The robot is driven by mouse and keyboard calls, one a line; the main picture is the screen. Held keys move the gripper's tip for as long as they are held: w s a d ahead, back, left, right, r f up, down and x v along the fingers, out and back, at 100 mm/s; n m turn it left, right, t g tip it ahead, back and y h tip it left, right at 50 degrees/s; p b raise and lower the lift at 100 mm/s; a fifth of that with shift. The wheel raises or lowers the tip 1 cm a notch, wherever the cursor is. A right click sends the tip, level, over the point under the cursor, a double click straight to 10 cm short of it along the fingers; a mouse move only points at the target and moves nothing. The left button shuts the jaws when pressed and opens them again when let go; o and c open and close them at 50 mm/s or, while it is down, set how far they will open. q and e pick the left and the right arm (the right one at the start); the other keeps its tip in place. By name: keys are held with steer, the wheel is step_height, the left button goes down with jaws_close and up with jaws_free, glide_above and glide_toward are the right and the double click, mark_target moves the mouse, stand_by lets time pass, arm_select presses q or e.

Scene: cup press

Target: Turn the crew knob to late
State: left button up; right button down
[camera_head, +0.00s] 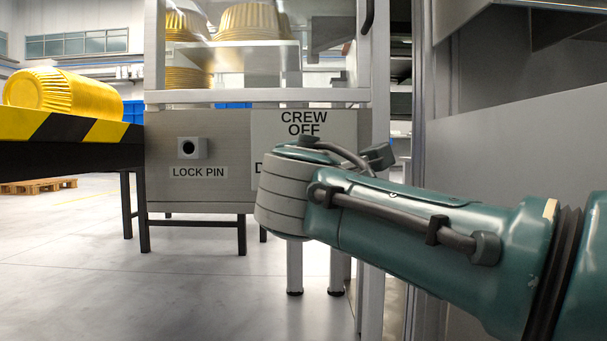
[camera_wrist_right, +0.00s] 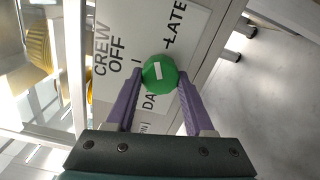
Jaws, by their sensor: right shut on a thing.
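The green crew knob (camera_wrist_right: 152,80) has a white bar on its face and sits on a light label plate (camera_wrist_right: 122,25). The bar runs roughly up and down in the right wrist view, slightly tilted; I cannot tell which end is the pointer. The plate reads CREW OFF at picture left, LATE at upper right, and a partly hidden DA... below the knob. My right gripper (camera_wrist_right: 160,77) is shut on the knob, one purple finger on each side. In the head view the plate (camera_head: 329,127) shows CREW OFF, while my right arm covers the knob. My left gripper is not in view.
A lock pin fixture (camera_head: 193,148) sits left of the plate on the same grey panel. A yellow ribbed stack (camera_head: 64,94) lies on a striped table at far left. A glazed cabinet with yellow stacks (camera_head: 249,22) stands above the panel. A grey wall (camera_head: 520,139) is at right.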

steer(key=m, duration=0.5)
stand_by(0.6)
steer(key=c, duration=0.7)
jaws_free()
steer(key=o, duration=0.4)
steer(key=shift+r, duration=0.1)
